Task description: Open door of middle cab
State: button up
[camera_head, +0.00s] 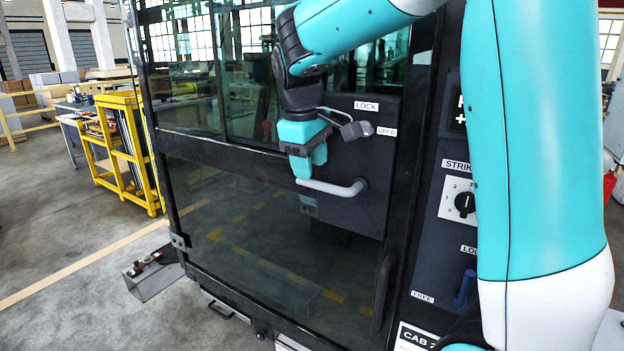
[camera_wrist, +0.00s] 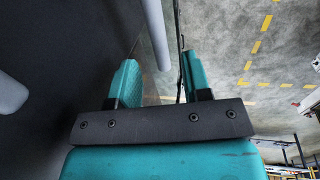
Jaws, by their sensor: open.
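The cab door (camera_head: 290,255) is a dark-framed glass door; it appears closed. A grey lever handle (camera_head: 340,190) sticks out to the left, near level, from a dark plate (camera_head: 350,220) with LOCK and OPEN labels. A small grey knob (camera_head: 356,130) sits above it, beside the OPEN label. My gripper (camera_head: 306,170) is open, just above the handle's free end. In the wrist view, a grey bar, apparently the handle (camera_wrist: 155,32), reaches down between the spread fingers of my gripper (camera_wrist: 158,75). Whether they touch it is unclear.
A panel right of the door carries a rotary dial (camera_head: 464,203), a blue lever (camera_head: 465,288) and a CAB label (camera_head: 414,338), partly hidden by my arm. A yellow rack (camera_head: 125,150) stands farther left.

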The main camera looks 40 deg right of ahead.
jog(key=shift+x, duration=1.75)
grip_shut()
